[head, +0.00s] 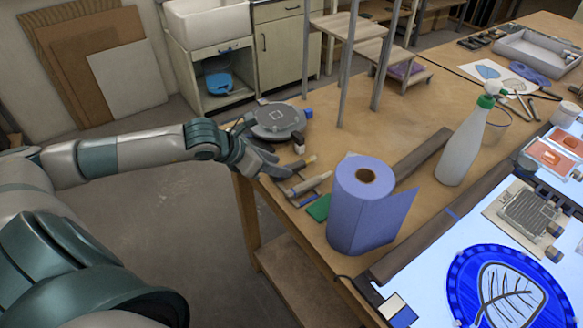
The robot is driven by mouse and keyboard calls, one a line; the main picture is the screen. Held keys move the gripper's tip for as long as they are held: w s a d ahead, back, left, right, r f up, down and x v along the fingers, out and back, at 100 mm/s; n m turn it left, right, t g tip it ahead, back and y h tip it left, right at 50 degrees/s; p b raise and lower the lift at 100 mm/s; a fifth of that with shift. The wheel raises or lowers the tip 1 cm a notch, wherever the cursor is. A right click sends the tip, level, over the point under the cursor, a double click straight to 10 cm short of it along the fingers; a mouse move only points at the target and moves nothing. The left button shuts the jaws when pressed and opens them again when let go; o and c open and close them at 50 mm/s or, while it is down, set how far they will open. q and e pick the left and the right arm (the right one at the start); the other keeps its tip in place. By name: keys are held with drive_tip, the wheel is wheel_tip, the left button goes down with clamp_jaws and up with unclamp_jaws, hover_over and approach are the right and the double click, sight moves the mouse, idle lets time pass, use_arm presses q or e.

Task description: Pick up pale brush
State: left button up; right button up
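Slim brush-like tools lie near the left edge of the wooden table, between the round grey turntable and the blue paper roll. A pale one (309,184) lies nearest the roll, and another with a yellowish end (308,161) lies just behind it. I cannot tell for certain which is the pale brush. My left gripper (279,166) is at the table's left edge, just left of these tools, with its dark fingers apart. It looks empty, and its fingers partly hide the tools' left ends. My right gripper is not in view.
The turntable (276,118) stands right behind my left gripper. The blue paper roll (350,220) stands upright in front of the tools, beside a green pad (319,207). A spray bottle (464,145) and a lit panel (420,285) are to the right.

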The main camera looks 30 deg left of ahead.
sight(290, 167)
use_arm(q)
drive_tip(key=shift+w+d+p, duration=0.15)
drive_tip(key=shift+w+p, duration=0.2)
drive_tip(key=shift+w, duration=0.05)
drive_tip(key=p+x, duration=0.2)
drive_tip(key=shift+w+f, duration=0.15)
drive_tip(key=shift+w, duration=0.25)
drive_tip(key=shift+w+d+f, duration=0.2)
drive_tip(key=shift+w+f, duration=0.1)
drive_tip(key=shift+f, duration=0.25)
drive_tip(key=shift+c, duration=0.6)
clamp_jaws()
